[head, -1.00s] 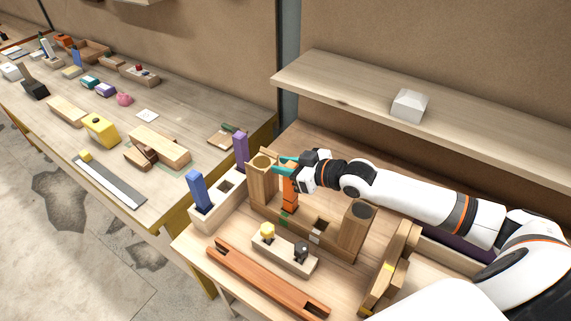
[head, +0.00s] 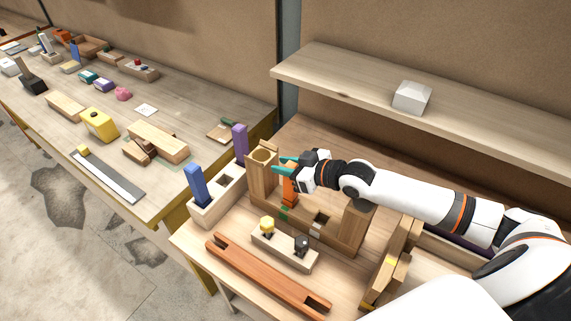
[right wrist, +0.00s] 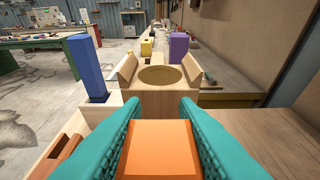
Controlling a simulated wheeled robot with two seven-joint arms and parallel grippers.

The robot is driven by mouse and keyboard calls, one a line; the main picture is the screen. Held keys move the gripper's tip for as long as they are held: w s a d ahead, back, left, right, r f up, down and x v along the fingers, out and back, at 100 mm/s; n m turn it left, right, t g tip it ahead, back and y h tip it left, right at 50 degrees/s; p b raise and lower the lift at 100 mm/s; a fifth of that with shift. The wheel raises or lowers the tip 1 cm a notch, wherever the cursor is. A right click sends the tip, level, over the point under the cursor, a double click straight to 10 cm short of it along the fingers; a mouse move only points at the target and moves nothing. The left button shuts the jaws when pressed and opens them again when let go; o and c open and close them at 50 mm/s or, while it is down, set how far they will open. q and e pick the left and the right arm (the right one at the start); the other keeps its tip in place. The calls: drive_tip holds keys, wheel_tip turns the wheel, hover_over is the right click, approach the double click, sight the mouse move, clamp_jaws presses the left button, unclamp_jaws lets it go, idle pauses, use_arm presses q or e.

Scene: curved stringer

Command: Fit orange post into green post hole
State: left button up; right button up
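The orange post (head: 290,188) stands upright at the wooden frame (head: 333,232), beside the green mark (head: 284,213) on it. Its foot is low at the frame; I cannot tell how deep it sits in the hole. My right gripper (head: 285,164) has its teal fingers on both sides of the post's upper part. In the right wrist view the orange top (right wrist: 160,150) fills the space between the fingers, which look shut on it. My left gripper is not in view.
A wooden post with a round hole (head: 262,160) stands just left of the gripper. A blue post (head: 195,185) and purple post (head: 240,142) stand in a pale block. A small block with yellow and black knobs and a reddish slotted bar (head: 265,275) lie in front. A shelf (head: 340,83) hangs behind.

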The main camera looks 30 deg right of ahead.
drive_tip(key=o, duration=0.5)
drive_tip(key=shift+s+d+r, duration=0.1)
drive_tip(key=shift+s+d, duration=0.25)
drive_tip(key=shift+s, duration=0.15)
drive_tip(key=shift+v, duration=5.4)
drive_tip(key=shift+r, duration=0.2)
